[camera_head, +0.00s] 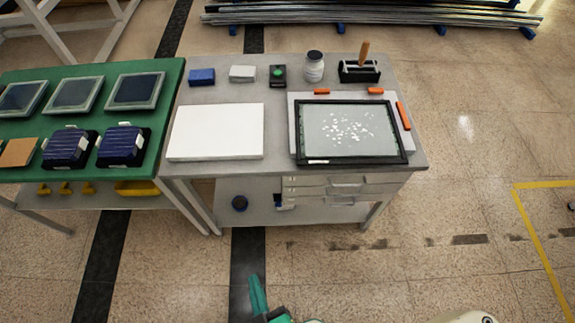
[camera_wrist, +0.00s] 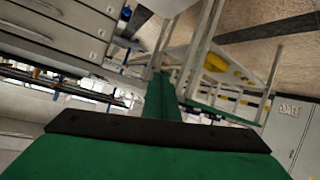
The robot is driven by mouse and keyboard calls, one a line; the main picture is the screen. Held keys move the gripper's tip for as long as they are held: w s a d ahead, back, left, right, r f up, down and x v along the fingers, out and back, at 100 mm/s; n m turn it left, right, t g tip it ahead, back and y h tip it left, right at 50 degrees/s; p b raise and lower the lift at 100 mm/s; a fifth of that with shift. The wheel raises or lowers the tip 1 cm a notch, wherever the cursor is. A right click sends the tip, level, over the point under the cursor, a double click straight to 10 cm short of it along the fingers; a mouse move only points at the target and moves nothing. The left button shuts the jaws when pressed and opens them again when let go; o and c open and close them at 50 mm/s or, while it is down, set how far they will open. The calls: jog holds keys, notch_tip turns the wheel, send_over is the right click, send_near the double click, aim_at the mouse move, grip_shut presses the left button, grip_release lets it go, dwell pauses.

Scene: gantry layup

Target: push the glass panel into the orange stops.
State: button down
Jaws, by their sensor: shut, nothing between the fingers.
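The glass panel (camera_head: 348,130) lies flat in a black frame on a light base plate on the grey workbench, with white specks over its middle. Two orange stops, the left one (camera_head: 322,91) and the right one (camera_head: 376,91), sit behind its far edge. A longer orange stop (camera_head: 403,116) stands along its right side. A narrow strip of base plate shows between the frame and the stops. My gripper (camera_head: 257,292) is shut and empty, low in the head view in front of the bench. Its green fingers also show in the wrist view (camera_wrist: 161,100).
A white slab (camera_head: 217,132) lies left of the panel. A white jar (camera_head: 314,67), a brush in a black holder (camera_head: 360,70), and small blue, white and black boxes line the back. A green table (camera_head: 100,122) with framed panels adjoins on the left. Floor before the bench is clear.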

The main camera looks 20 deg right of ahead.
jog(key=w+a+f+n+g+h, duration=0.1)
jog(key=w+f+n+g+h, duration=0.15)
jog(key=w+f, duration=0.45)
jog(key=g+h, duration=0.2)
jog(key=h, duration=1.2)
send_near(286, 171)
jog(key=a+r, duration=0.3)
jog(key=a, duration=0.2)
jog(key=w+d, duration=0.1)
jog(key=d, duration=0.3)
jog(key=w+d, duration=0.1)
jog(key=d, duration=0.3)
jog(key=w+d, duration=0.1)
jog(key=d, duration=0.3)
jog(key=shift+r, duration=0.3)
jog(key=shift+s+d, duration=0.1)
jog(key=shift+d, duration=0.5)
